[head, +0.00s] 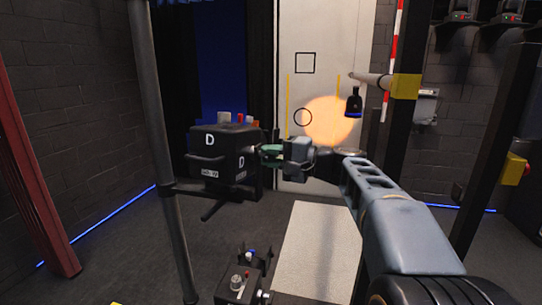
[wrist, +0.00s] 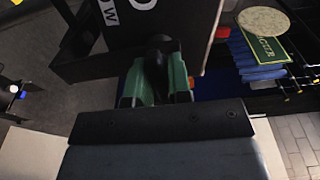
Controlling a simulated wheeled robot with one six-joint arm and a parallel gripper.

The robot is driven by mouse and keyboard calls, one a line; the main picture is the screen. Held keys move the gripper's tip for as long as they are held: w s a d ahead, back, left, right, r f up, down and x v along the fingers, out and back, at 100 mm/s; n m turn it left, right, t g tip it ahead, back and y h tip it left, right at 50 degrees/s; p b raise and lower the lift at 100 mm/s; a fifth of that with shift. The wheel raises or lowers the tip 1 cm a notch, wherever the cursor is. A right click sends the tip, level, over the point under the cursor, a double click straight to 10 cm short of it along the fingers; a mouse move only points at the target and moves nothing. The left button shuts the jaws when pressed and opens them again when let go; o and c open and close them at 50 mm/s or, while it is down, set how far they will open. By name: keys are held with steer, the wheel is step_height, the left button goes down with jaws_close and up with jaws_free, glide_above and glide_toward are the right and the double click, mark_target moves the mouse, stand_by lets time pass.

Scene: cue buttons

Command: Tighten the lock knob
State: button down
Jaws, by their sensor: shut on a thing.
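My gripper (head: 268,154) reaches in from the right and meets the box's right side. In the wrist view, the green fingers of my gripper (wrist: 155,85) are shut on a dark, rounded lock knob (wrist: 157,48) next to the box's face (wrist: 125,22).
A grey vertical pole (head: 163,130) stands just left of the box. A black post (head: 387,140) with a yellow collar stands to the right. A second small control box (head: 240,287) sits low in front. A pale floor strip (head: 318,240) lies clear below my arm.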

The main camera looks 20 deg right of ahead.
steer(key=c, duration=1.2)
jaws_free()
steer(key=shift+o, duration=0.2)
steer(key=v, duration=1.3)
steer(key=shift+s+d, duration=0.25)
steer(key=shift+d, duration=0.05)
step_height(320, 180, down, 9)
steer(key=d+m+g+h, duration=0.1)
steer(key=d+m+h, duration=0.15)
steer(key=h, duration=0.25)
steer(key=s+a+f+n+g+h+p, duration=0.2)
steer(key=s+a+f+g+h+p, duration=0.35)
steer(key=f+p, duration=0.2)
steer(key=s+a+r+n+h+p, duration=0.3)
steer(key=s+a+r+n+p, duration=0.2)
steer(key=s+a+n+p, duration=0.1)
steer(key=a+n+g+p, duration=0.1)
steer(key=n+p, duration=0.1)
steer(key=p, duration=0.1)
steer(key=shift+s+a+h, duration=0.2)
steer(key=shift+a+h, duration=0.1)
steer(key=shift+h, duration=0.05)
